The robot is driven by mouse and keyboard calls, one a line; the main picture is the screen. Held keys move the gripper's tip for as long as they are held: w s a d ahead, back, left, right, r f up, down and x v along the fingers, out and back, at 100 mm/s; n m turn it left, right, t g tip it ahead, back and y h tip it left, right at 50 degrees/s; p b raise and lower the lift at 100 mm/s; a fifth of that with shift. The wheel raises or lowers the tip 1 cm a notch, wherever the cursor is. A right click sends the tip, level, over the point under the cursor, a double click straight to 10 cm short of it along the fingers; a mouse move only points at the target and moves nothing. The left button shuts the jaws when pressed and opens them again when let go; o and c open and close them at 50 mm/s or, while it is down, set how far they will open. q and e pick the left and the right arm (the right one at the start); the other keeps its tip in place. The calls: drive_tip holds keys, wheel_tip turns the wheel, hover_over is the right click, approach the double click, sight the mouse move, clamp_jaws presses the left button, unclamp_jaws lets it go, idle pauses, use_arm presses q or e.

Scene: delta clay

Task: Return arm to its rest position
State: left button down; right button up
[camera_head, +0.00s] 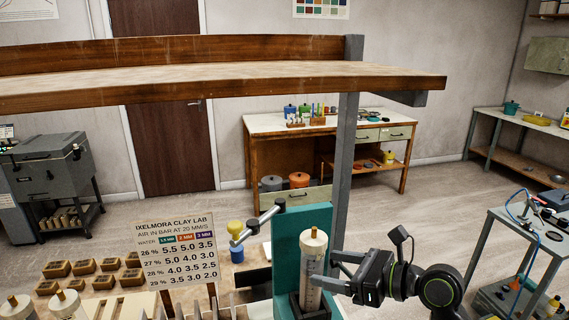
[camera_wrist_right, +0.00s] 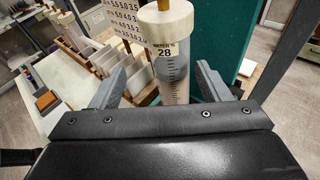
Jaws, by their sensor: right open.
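My right gripper (camera_head: 328,270) comes in from the right in the head view, beside a clear cartridge (camera_head: 313,262) with a cream cap. The cartridge stands upright in a dark holder at the foot of a teal stand (camera_head: 285,232). In the right wrist view my gripper (camera_wrist_right: 158,85) is open, with a finger on either side of the cartridge (camera_wrist_right: 172,72) and gaps showing between. The cartridge label reads "WATER % 28". How far the cartridge lies between the fingers is hard to tell. My left gripper is not in view.
A sign board (camera_head: 177,252) with a number table stands left of the teal stand. Small wooden boxes (camera_head: 83,266) and other capped cartridges (camera_head: 66,304) are at the lower left. A wooden shelf (camera_head: 220,84) spans above. A grey cart (camera_head: 520,240) stands at the right.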

drive_tip(key=s+d+r+m+t+h, duration=0.1)
drive_tip(key=s+d+r+m+t, duration=0.3)
drive_tip(key=m+t, duration=0.4)
drive_tip(key=s+d+r+m+t, duration=0.1)
drive_tip(key=d+r+m+t, duration=0.45)
drive_tip(key=m, duration=0.45)
drive_tip(key=s+d+f+m+g+h, duration=0.3)
drive_tip(key=d+f+m+h, duration=0.5)
drive_tip(key=m, duration=0.4)
drive_tip(key=s+d+f+m+g+h, duration=0.3)
drive_tip(key=d+f+m+h, duration=0.35)
drive_tip(key=m+h, duration=0.45)
drive_tip(key=s+a+f+m+g+y, duration=0.3)
drive_tip(key=s+f+g, duration=0.3)
drive_tip(key=s+f, duration=0.4)
drive_tip(key=s+a+f+m+g+y, duration=0.2)
drive_tip(key=s+f+m+g+y, duration=0.1)
drive_tip(key=s+f+g, duration=0.55)
drive_tip(key=s+a+f+b+x, duration=0.1)
drive_tip(key=s+a+x, duration=0.15)
drive_tip(key=x, duration=1.15)
drive_tip(key=s+a+b+x, duration=0.1)
drive_tip(key=s+b+x, duration=0.15)
drive_tip(key=x, duration=1.15)
drive_tip(key=s+f+b, duration=0.1)
drive_tip(key=s+f, duration=1.4)
drive_tip(key=f, duration=0.2)
drive_tip(key=shift+s+a+f+y, duration=0.3)
drive_tip(key=shift+a+f+y, duration=0.05)
drive_tip(key=shift+a+y, duration=0.1)
